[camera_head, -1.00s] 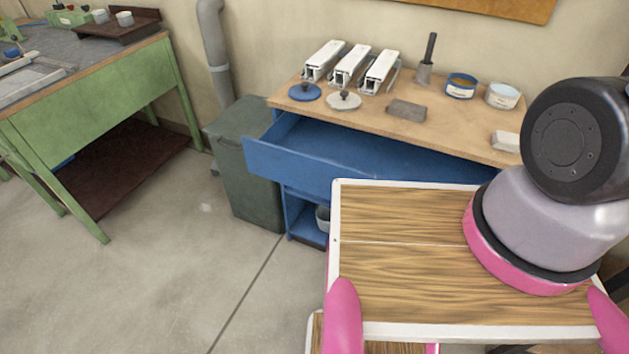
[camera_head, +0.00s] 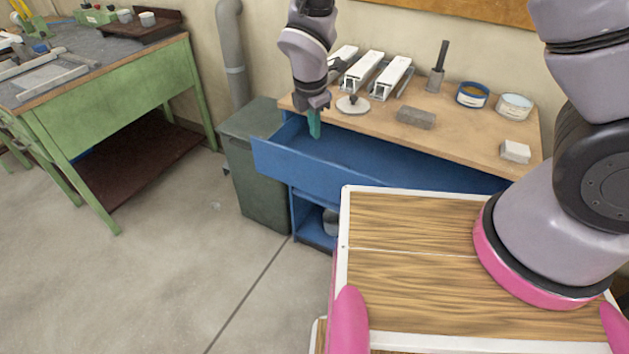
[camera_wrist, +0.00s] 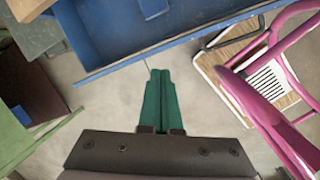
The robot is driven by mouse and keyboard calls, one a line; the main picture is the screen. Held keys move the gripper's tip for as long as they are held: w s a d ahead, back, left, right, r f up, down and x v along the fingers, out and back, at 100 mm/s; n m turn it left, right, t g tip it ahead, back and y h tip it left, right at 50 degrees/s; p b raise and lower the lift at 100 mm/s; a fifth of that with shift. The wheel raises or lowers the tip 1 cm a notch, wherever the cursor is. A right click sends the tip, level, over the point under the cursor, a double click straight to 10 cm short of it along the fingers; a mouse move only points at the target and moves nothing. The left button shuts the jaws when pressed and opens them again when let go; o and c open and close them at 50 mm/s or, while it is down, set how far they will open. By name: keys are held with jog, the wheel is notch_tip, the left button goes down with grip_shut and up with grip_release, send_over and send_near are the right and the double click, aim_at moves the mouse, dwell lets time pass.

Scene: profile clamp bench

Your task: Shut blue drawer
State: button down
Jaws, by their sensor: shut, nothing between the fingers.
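The blue drawer (camera_head: 290,166) is pulled out from under the wooden bench top. Its inside, seen in the head view, looks empty. In the wrist view the drawer (camera_wrist: 130,62) runs across the top, with its front panel's edge facing my gripper. My gripper (camera_head: 314,134) has green fingers, shut with nothing between them. In the head view it hangs over the left part of the drawer, near the front panel. In the wrist view the fingertips (camera_wrist: 160,74) point towards the panel from the outer side, over the floor. I cannot tell whether they touch it.
The bench top (camera_head: 460,130) carries white clamps, a grey block (camera_head: 416,117), tins (camera_head: 472,95) and a white block (camera_head: 515,151). A dark green bin (camera_head: 256,165) stands left of the drawer. A green table (camera_head: 120,90) is further left. Floor between is clear.

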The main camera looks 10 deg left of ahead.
aim_at(314, 181)
jog(key=s+a+f+n, duration=0.3)
jog(key=s+f+n, duration=0.25)
jog(key=f, duration=0.35)
jog(key=shift+h, duration=0.3)
jog(key=w+f, duration=0.1)
jog(key=f, duration=0.2)
jog(key=w+d+f, duration=0.1)
jog(key=w+f, duration=0.1)
jog(key=f, duration=0.1)
jog(key=w+d+f, duration=0.1)
jog(key=w+f, duration=0.1)
jog(key=f, duration=0.1)
jog(key=shift+d+f, duration=0.1)
jog(key=shift+f, duration=0.3)
jog(key=shift+w+d, duration=0.2)
jog(key=shift+w, duration=0.4)
